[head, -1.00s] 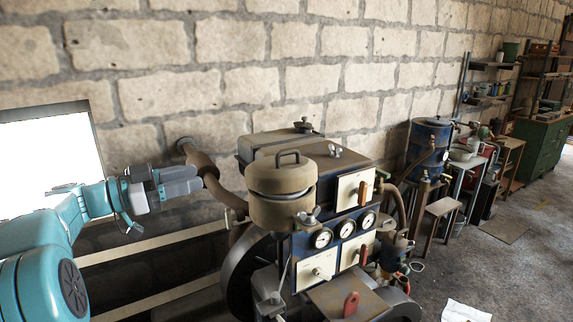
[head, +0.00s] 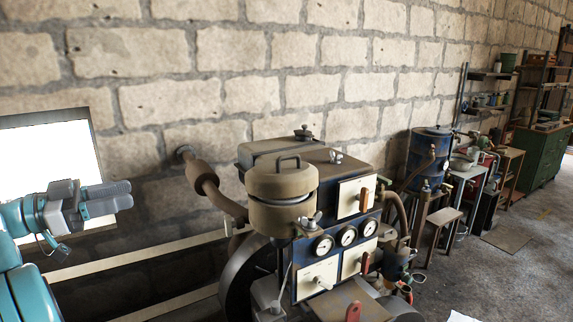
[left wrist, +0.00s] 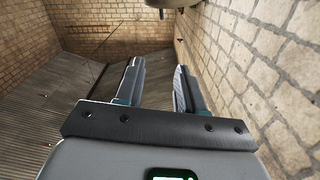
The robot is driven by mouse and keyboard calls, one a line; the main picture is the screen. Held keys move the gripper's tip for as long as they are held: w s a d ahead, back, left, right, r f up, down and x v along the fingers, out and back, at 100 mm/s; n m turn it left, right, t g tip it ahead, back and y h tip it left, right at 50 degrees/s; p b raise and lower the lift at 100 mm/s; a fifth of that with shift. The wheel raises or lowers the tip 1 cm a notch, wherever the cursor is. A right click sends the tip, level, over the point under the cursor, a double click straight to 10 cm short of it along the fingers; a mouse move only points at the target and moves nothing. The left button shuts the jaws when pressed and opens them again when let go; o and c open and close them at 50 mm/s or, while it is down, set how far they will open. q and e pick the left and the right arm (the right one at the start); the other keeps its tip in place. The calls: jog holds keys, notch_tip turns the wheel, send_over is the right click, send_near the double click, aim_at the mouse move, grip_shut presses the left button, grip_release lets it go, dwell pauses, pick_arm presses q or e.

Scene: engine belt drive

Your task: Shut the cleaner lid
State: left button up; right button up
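The cleaner is a round tan canister (head: 283,217) on the engine in the middle of the head view. Its lid (head: 280,181), with a loop handle on top, sits over it; a thin dark band shows between lid and canister. I cannot tell whether the lid is fastened. A wing-nut-like fitting (head: 311,221) is at the canister's lower right. My left gripper (head: 124,195) is well left of the cleaner, apart from it and pointing right. In the left wrist view its fingers (left wrist: 160,82) stand apart with nothing between them. My right gripper is not in view.
A rusty pipe with a muffler (head: 203,178) lies between my left gripper and the cleaner. The engine's dark blue box with gauges (head: 347,235) is to the right. A brick wall (head: 230,90) stands behind. A blue drum (head: 428,155) stands farther right.

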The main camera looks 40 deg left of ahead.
pick_arm(q)
jog(key=a+f+n+y, duration=0.1)
jog(key=a+n+y, duration=0.2)
jog(key=m+h+b, duration=0.2)
jog(key=h+b, duration=0.1)
send_near(287, 157)
jog(key=p+x, duration=0.2)
jog(key=x, duration=0.3)
jog(key=p+x, duration=0.2)
jog(key=x, duration=0.3)
jog(key=shift+w+a+f, duration=0.1)
jog(key=shift+w+a, duration=0.1)
grip_shut()
